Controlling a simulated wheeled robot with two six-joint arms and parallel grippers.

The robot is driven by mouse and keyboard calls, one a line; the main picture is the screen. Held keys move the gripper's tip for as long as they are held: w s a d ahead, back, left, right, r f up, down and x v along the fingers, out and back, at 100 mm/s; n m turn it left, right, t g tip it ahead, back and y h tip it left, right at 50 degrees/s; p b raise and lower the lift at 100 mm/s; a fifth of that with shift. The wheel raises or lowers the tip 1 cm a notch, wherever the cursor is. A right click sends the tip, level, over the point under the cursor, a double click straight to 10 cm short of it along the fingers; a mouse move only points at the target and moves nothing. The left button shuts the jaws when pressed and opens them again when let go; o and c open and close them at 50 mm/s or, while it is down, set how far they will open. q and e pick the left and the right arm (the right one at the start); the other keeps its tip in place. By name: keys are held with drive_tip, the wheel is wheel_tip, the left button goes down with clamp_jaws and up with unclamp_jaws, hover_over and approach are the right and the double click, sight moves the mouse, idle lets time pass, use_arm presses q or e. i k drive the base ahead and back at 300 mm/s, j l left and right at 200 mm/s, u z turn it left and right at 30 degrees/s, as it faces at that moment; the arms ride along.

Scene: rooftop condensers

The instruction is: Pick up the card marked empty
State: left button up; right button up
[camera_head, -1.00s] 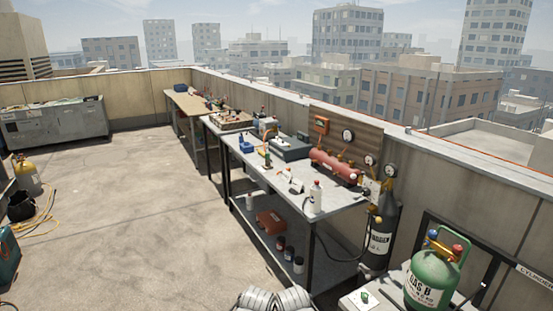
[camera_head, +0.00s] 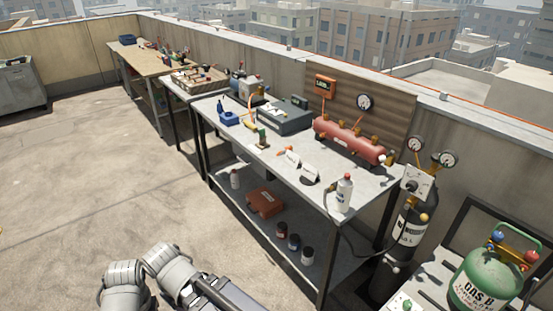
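Two small tent-like cards stand on the grey workbench (camera_head: 232,141). One is a white card (camera_head: 292,158); beside it, nearer the front, is a dark-and-white card (camera_head: 309,173). Their lettering is too small to read, so I cannot tell which is marked empty. Neither gripper shows. Only grey joints and a dark link of my own arm are at the bottom, apart from the bench.
A red cylinder vessel (camera_head: 348,141), a white bottle (camera_head: 344,193) and a dark grey case (camera_head: 284,117) stand on the bench. A red box (camera_head: 265,201) lies on the lower shelf. A green gas cylinder (camera_head: 487,277) is at right. Open floor lies left.

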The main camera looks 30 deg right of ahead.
sight(309, 171)
drive_tip(key=i+j+z, duration=0.1)
drive_tip(key=i+z, duration=0.25)
drive_tip(key=i, duration=0.2)
drive_tip(key=i+j+z, duration=0.35)
drive_tip(key=i, duration=0.15)
drive_tip(key=i+j+z, duration=0.15)
drive_tip(key=z, duration=0.25)
drive_tip(key=i+j+z, duration=0.25)
drive_tip(key=z, duration=0.15)
drive_tip(key=i+j+z, duration=0.25)
drive_tip(key=z, duration=0.15)
drive_tip(key=i+j+z, duration=0.15)
drive_tip(key=j+z, duration=0.2)
drive_tip(key=i+j+z, duration=0.1)
drive_tip(key=i, duration=0.4)
drive_tip(key=j, duration=0.1)
